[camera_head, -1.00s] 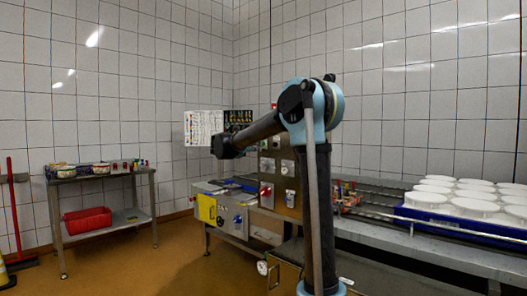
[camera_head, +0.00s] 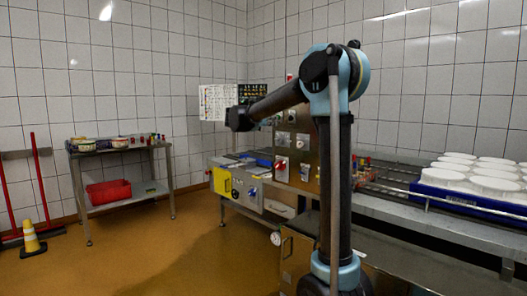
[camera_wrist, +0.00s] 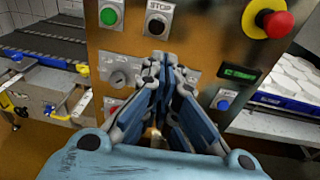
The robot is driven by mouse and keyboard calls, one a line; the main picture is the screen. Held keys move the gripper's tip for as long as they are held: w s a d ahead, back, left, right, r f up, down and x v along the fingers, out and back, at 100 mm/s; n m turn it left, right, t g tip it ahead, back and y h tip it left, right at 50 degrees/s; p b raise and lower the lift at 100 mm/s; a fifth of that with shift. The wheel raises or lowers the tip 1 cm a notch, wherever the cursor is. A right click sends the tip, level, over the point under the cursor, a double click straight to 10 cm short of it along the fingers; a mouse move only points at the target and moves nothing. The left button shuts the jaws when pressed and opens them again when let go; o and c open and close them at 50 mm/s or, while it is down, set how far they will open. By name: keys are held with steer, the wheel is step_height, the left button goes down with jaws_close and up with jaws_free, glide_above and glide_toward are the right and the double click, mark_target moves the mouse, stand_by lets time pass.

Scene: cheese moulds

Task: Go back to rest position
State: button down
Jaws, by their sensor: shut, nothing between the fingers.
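My gripper (camera_wrist: 165,75) shows in the wrist view with its blue fingers together, shut and empty. It is in front of a steel control panel that carries a green button (camera_wrist: 110,15), a STOP button (camera_wrist: 157,20), a red emergency knob (camera_wrist: 275,20) and a blue button (camera_wrist: 225,101). Whether the fingertips touch the panel cannot be told. In the head view my arm is raised and bent, its forearm reaching left, and the gripper itself is hidden. The control panel (camera_head: 292,160) stands behind my arm there.
White cheese moulds (camera_head: 455,170) sit in a blue tray (camera_head: 470,199) on the right conveyor. A steel table (camera_head: 148,189) with a red bin (camera_head: 108,191) stands at the left wall, near a yellow cone (camera_head: 31,238). The floor between is clear.

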steer(key=s+d+f+m+g+y, duration=0.1)
steer(key=s+d+f+m+g, duration=0.1)
steer(key=s+d+f+m, duration=0.5)
steer(key=s+d+f+m+g+y, duration=0.25)
steer(key=s+f, duration=0.25)
steer(key=s, duration=0.5)
steer(key=s+d+f+m+g+y, duration=0.1)
steer(key=s+d+f+m+g, duration=0.1)
steer(key=s+d+f+m, duration=0.5)
steer(key=s+a+f+m+g+y, duration=0.1)
steer(key=s+a+f+m+y, duration=0.1)
steer(key=s+f, duration=0.5)
steer(key=s+a+f+m+g+y, duration=0.1)
steer(key=s+a+f+m+y, duration=0.1)
steer(key=s+f, duration=0.5)
steer(key=s+a+f+m+g+y, duration=0.1)
steer(key=s+a+f+m+y, duration=0.2)
steer(key=s, duration=1)
step_height(320, 180, down, 5)
steer(key=m, duration=0.3)
steer(key=shift+s+a+r, duration=0.15)
steer(key=shift+a, duration=0.05)
steer(key=shift+w+f, duration=0.2)
steer(key=shift+w, duration=0.25)
